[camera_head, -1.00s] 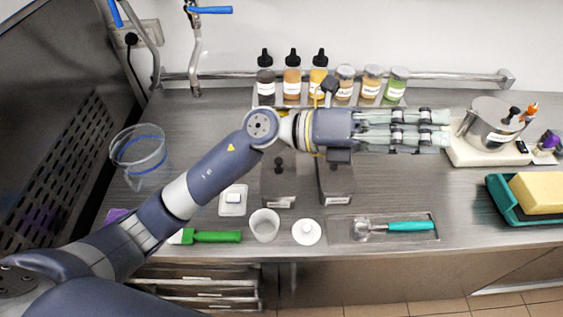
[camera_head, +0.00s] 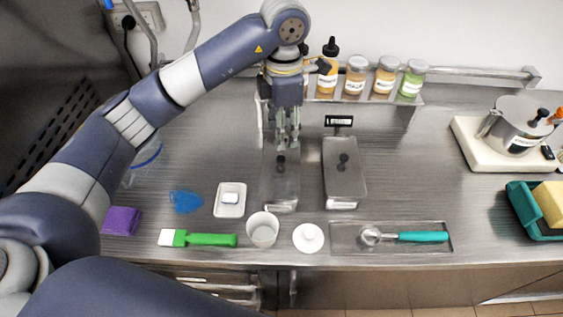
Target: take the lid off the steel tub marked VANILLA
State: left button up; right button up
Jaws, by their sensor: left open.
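Two narrow steel tubs stand side by side on the counter, a left tub (camera_head: 279,188) and a right tub (camera_head: 344,182). Each has a flat steel lid with a black knob, and both lids are on. My left gripper (camera_head: 287,138) is open and empty, fingers pointing down, over the back end of the left tub. It seems to be apart from the black knob (camera_head: 281,162). My right gripper is not in view.
Behind are a bottle (camera_head: 328,72) and several jars (camera_head: 385,75) on a rack. In front are a white cup (camera_head: 263,230), a white round lid (camera_head: 308,237), a green brush (camera_head: 205,239) and a scoop (camera_head: 410,237) on a tray.

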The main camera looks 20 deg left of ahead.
aim_at(282, 158)
pick_arm(q)
notch_tip(282, 158, down, 4)
jog(key=shift+r+p, duration=0.1)
jog(key=shift+p, duration=0.4)
jog(key=f+p, duration=0.1)
jog(key=f, duration=0.1)
jog(key=f+p, duration=0.2)
jog(key=shift+s+a+f, duration=0.15)
jog(key=shift+s+f, duration=0.05)
jog(key=shift+f, duration=0.4)
jog(key=shift+c, duration=0.4)
grip_shut()
